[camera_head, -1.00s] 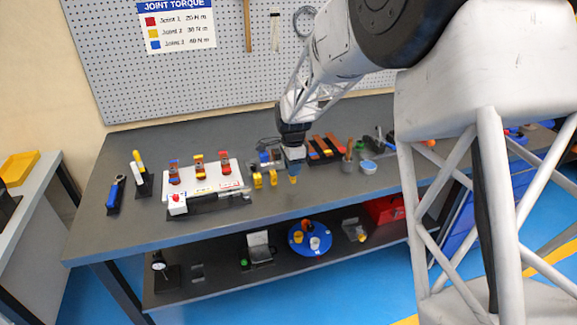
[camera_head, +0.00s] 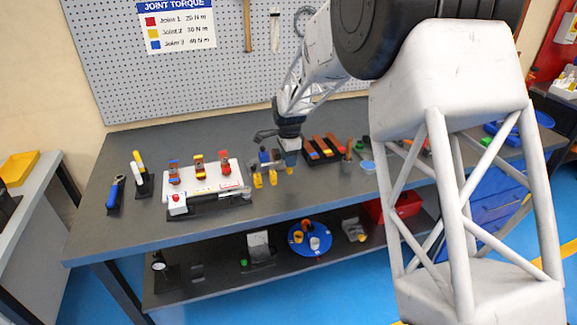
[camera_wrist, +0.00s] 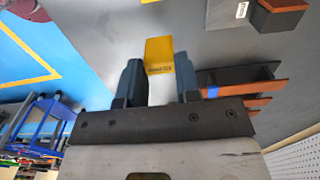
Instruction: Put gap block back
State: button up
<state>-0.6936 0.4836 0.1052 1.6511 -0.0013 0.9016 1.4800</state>
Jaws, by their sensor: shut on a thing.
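The gap block is yellow with dark print in the wrist view (camera_wrist: 160,56). It sits between the fingertips of my gripper (camera_wrist: 160,85), which is shut on it. A bit of yellow (camera_head: 290,170) shows under the fingers. I cannot tell whether the held block touches the bench top. Its lower end is partly hidden by the fingers.
A white board with coloured joints (camera_head: 206,184) lies on the bench (camera_head: 130,215) to the left. The bench front is clear.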

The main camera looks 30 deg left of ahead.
jog(key=shift+w+a, duration=0.15)
jog(key=shift+w, duration=0.1)
jog(key=shift+f, duration=1.8)
jog(key=shift+f, duration=0.15)
jog(key=o, duration=1)
jog(key=shift+c, duration=0.2)
notch_tip(320, 180, up, 12)
jog(key=shift+r, duration=0.15)
